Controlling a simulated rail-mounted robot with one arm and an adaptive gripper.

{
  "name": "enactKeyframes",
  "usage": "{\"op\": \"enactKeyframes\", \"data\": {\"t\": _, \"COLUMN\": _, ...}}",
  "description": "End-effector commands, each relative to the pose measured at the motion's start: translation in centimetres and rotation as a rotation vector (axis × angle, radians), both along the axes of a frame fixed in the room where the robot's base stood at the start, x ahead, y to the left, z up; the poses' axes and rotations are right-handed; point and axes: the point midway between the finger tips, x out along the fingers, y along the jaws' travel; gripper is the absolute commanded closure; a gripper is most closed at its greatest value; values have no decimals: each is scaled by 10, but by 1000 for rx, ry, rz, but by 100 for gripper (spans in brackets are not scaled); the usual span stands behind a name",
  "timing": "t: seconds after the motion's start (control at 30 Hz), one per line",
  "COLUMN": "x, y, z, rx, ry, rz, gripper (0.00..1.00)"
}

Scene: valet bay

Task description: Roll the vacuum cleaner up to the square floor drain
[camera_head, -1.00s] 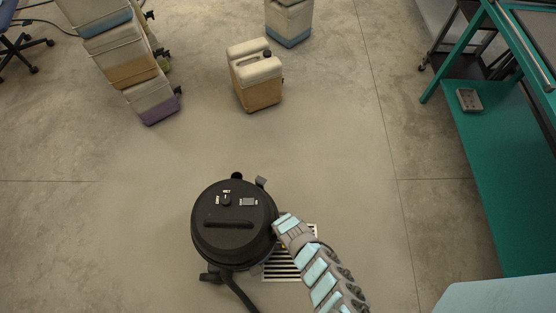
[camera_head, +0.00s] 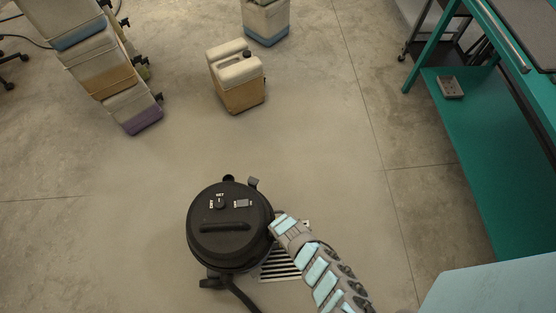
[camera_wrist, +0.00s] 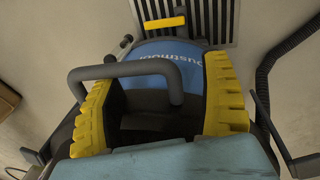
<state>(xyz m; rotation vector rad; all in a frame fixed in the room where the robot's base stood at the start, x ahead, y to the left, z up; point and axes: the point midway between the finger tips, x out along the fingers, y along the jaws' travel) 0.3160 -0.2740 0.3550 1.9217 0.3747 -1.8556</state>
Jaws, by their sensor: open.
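The vacuum cleaner (camera_head: 229,240) is a round black drum with a dark lid and a hose, upright on the floor. The slatted square floor drain (camera_head: 284,268) lies right beside it at lower right, partly hidden by my arm. In the wrist view, my gripper (camera_wrist: 158,82) is open, its yellow ridged fingers spread at the vacuum cleaner's side. A grey bar handle (camera_wrist: 125,71) crosses the gap and passes in front of the left finger; I cannot tell whether it touches. Blue casing (camera_wrist: 165,60) shows behind, with the drain (camera_wrist: 218,15) just beyond.
A beige and brown canister (camera_head: 237,82) stands further off, with another canister (camera_head: 266,22) behind it. A teal bench (camera_head: 490,150) runs along the right. The floor between is clear.

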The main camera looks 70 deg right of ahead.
Motion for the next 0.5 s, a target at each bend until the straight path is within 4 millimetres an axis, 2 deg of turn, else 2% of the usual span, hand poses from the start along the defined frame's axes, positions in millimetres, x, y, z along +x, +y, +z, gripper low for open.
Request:
{"op": "enactKeyframes", "data": {"t": 0.03, "x": -6, "y": -4, "z": 0, "rx": -7, "ry": 10, "rz": -3, "gripper": 10}}
{"op": "enactKeyframes", "data": {"t": 0.27, "x": -3, "y": -5, "z": 5, "rx": -10, "ry": 3, "rz": -2, "gripper": 10}}
{"op": "enactKeyframes", "data": {"t": 0.5, "x": 0, "y": -4, "z": 22, "rx": -11, "ry": -3, "rz": 1, "gripper": 10}}
